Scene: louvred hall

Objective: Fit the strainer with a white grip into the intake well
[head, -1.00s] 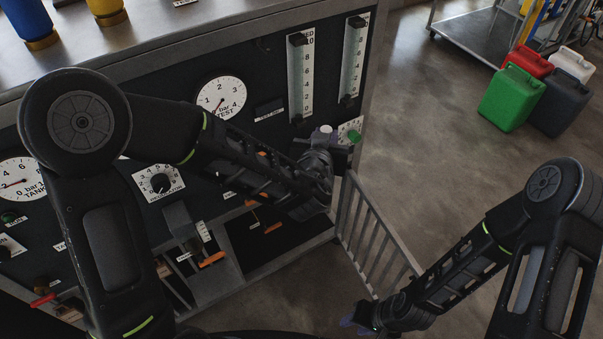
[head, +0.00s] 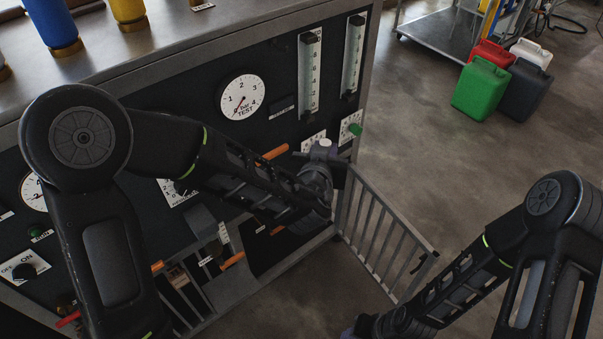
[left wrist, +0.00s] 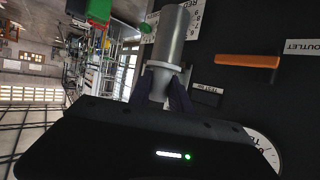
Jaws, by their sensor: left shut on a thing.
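My left gripper (head: 326,152) is in front of the dark panel, near its right edge, below the upright scales. In the left wrist view its purple fingers (left wrist: 163,90) are shut on the pale grip of the strainer (left wrist: 173,38), a grey metal cylinder with a light collar that points away from the fingers. In the head view, only a small pale end of the held piece shows above the gripper. My right gripper (head: 358,328) is at the bottom edge, partly cut off; its jaws are unclear. I cannot make out the intake well in either view.
The panel carries a test gauge (head: 243,97), orange handles (head: 272,154) and a green knob (head: 355,129). A barred metal gate (head: 385,235) stands out from the panel's right edge, between my arms.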

